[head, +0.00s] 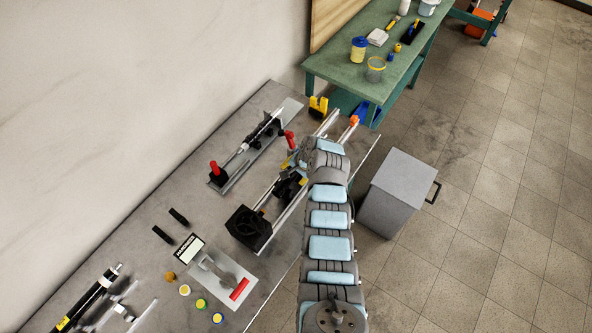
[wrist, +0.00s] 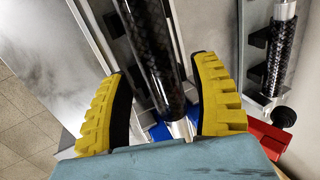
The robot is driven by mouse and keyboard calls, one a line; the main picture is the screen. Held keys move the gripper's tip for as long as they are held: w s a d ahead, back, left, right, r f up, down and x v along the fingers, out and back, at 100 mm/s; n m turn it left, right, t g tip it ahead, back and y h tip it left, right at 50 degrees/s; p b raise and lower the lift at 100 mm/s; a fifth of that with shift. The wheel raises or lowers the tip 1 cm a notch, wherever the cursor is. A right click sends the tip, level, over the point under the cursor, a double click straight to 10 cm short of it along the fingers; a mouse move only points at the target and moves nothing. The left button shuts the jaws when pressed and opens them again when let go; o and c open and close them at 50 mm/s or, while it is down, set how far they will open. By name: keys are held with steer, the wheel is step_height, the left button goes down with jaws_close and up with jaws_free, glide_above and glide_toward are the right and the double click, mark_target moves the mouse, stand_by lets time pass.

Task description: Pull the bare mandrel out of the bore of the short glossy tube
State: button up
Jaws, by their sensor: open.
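In the wrist view, a glossy dark woven tube (wrist: 160,55) runs down between the two yellow fingers of my gripper (wrist: 160,70). The fingers are open, with a gap to the tube on the left and a smaller one on the right. A pale metal end, perhaps the mandrel (wrist: 181,129), shows at the tube's lower end; the blue-grey body of my gripper hides what lies below it. A second dark woven tube (wrist: 280,55) with a silver end lies at the upper right. In the head view my arm hides most of my gripper and the tube there.
In the head view, a fixture with a red handle (head: 217,172) holds a dark and silver rod. A black fan-like block (head: 248,230) stands by metal rails. A grey cabinet (head: 395,190) stands right of the bench, and a green table (head: 340,70) behind. A red part (wrist: 268,138) is right of my gripper.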

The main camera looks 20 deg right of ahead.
steer(key=shift+x, duration=1.25)
steer(key=shift+f, duration=0.25)
steer(key=c, duration=1.1)
steer(key=o, duration=1.1)
steer(key=shift+r, duration=0.1)
